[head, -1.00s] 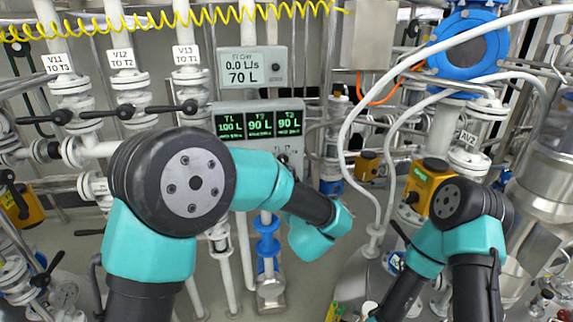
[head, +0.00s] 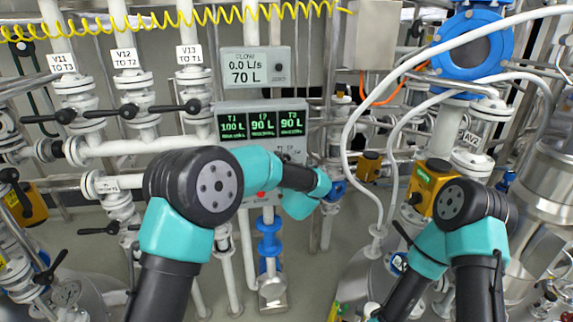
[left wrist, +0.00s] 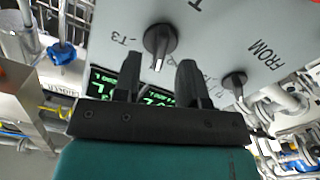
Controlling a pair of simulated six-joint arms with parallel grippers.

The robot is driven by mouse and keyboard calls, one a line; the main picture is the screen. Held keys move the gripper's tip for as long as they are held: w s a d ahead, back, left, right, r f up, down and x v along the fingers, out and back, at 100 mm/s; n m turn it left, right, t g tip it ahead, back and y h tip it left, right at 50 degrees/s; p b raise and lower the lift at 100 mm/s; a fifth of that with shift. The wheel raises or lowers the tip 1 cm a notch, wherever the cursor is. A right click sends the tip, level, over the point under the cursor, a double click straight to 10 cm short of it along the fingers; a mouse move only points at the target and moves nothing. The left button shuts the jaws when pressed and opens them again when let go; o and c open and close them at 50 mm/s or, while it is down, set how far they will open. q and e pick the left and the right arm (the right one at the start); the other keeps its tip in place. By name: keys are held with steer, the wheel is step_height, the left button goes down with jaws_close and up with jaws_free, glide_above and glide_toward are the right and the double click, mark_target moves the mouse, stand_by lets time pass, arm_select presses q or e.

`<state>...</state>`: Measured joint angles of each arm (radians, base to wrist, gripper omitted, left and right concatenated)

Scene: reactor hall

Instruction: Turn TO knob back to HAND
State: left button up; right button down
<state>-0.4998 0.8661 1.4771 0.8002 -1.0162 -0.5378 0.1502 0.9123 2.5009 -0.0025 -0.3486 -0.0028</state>
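In the left wrist view the grey control panel (left wrist: 222,30) shows upside-down with two dark knobs. The nearer knob (left wrist: 160,42) sits by a "T3" mark and a partly cut "T" label, likely the TO knob. Its white pointer line faces down in the picture. The other knob (left wrist: 234,83) is by the word FROM. My left gripper (left wrist: 158,66) is open and empty, its fingers either side of the nearer knob in the picture; contact cannot be seen. In the head view my left arm hides most of the panel's lower part (head: 291,146). No HAND mark is readable.
The tank screens (head: 262,124) and flow display (head: 255,67) are above my left wrist. A red button (head: 261,194) shows below the arm. White pipes and black-handled valves (head: 127,111) fill the left. A white hose (head: 349,150) loops right of the panel.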

arm_select(q)
steer(key=shift+w+a, duration=0.15)
steer(key=shift+w, duration=0.7)
steer(key=shift+w+a, duration=0.15)
steer(key=shift+w, duration=0.7)
steer(key=shift+c, duration=0.4)
jaws_close()
